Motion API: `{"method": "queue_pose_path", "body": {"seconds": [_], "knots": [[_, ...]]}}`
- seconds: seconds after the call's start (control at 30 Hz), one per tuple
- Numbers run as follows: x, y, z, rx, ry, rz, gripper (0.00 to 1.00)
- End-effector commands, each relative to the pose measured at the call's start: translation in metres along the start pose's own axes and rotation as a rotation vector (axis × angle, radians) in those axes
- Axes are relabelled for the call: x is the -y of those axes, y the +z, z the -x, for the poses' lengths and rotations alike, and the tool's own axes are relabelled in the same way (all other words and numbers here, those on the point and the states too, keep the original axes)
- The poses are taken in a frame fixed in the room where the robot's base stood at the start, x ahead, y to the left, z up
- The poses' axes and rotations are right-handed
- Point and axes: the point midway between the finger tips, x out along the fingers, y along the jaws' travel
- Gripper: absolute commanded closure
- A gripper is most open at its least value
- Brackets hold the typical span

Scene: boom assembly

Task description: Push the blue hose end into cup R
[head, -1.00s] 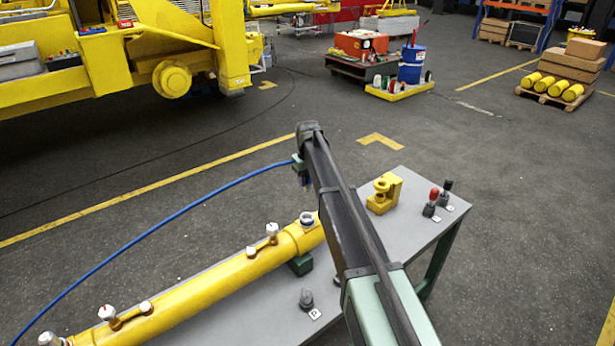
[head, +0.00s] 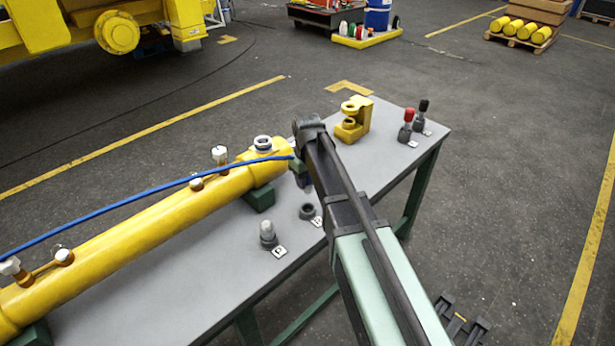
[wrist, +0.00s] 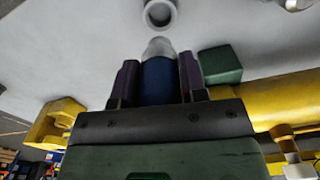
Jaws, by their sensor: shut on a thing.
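My gripper (head: 301,172) is above the grey table, to the right of the yellow cylinder's end. In the wrist view my gripper (wrist: 157,82) is shut on the blue hose end (wrist: 158,82), whose pale rounded tip (wrist: 158,46) points away from the gripper. The blue hose (head: 150,200) runs left from the gripper, over the cylinder. A dark open cup (head: 308,211) stands on the table below the gripper; its label is too small to read surely. In the wrist view an open round cup (wrist: 160,13) lies just ahead of the tip, apart from it.
The yellow cylinder (head: 130,240) with several fittings lies on the grey table (head: 215,270). A cup with a grey cap (head: 268,235) stands nearer. A yellow bracket (head: 353,118), a red-capped part (head: 407,125) and a black-capped part (head: 421,115) stand at the far right end.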

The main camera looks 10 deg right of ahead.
Motion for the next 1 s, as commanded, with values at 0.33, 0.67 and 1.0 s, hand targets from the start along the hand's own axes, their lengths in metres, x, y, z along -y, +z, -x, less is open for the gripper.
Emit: {"method": "queue_pose_path", "body": {"seconds": [0.33, 0.67, 1.0], "knots": [[0.000, 0.000, -0.045, 0.000, 0.000, 0.000, 0.92], [0.000, 0.000, -0.081, 0.000, 0.000, 0.000, 0.92], [0.000, 0.000, -0.086, 0.000, 0.000, 0.000, 0.92]]}}
